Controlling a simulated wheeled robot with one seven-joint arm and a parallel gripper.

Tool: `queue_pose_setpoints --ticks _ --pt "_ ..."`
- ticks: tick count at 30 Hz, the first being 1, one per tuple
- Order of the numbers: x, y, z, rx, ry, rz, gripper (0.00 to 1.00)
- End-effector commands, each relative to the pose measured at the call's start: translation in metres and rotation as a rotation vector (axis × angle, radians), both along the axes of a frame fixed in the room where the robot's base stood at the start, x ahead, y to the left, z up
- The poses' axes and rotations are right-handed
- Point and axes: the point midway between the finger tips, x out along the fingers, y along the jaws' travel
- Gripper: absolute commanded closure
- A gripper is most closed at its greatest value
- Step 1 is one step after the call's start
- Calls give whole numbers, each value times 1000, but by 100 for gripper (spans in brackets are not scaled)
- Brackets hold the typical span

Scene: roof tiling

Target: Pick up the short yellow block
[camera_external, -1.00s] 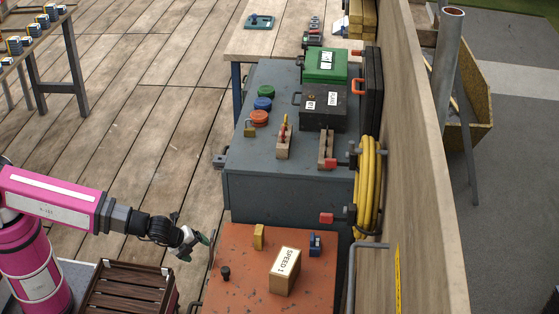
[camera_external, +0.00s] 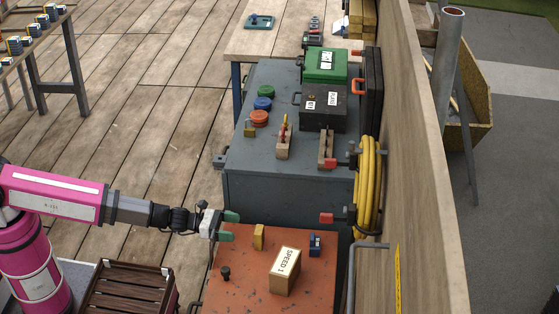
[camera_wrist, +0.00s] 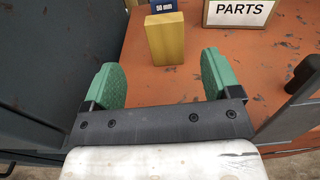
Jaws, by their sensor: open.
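The short yellow block (camera_external: 259,237) stands upright on the orange bench top near its far left corner. In the wrist view the yellow block (camera_wrist: 166,39) stands ahead of my gripper, a little beyond the fingertips and between their lines. My gripper (camera_external: 230,226) is at the left edge of the orange top, pointing right toward the block. In the wrist view my gripper (camera_wrist: 162,75) shows two green finger pads spread apart with nothing between them. The block is not touched.
The orange top (camera_external: 240,289) also carries a cardboard box (camera_external: 285,271), a small blue block (camera_external: 315,244) and a black knob (camera_external: 225,273). A grey cabinet (camera_external: 285,199) rises close beyond it. Another blue block side (camera_wrist: 163,6) shows behind the yellow block.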

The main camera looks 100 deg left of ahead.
Motion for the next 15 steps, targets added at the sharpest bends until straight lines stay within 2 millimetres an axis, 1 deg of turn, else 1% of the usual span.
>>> queue_pose_setpoints --ticks 4,7,15 --pt "3 0 1 40 -41 -26 17" --pt "10 -1 2 44 -44 -29 17" --pt "50 -2 1 42 -42 -27 17"
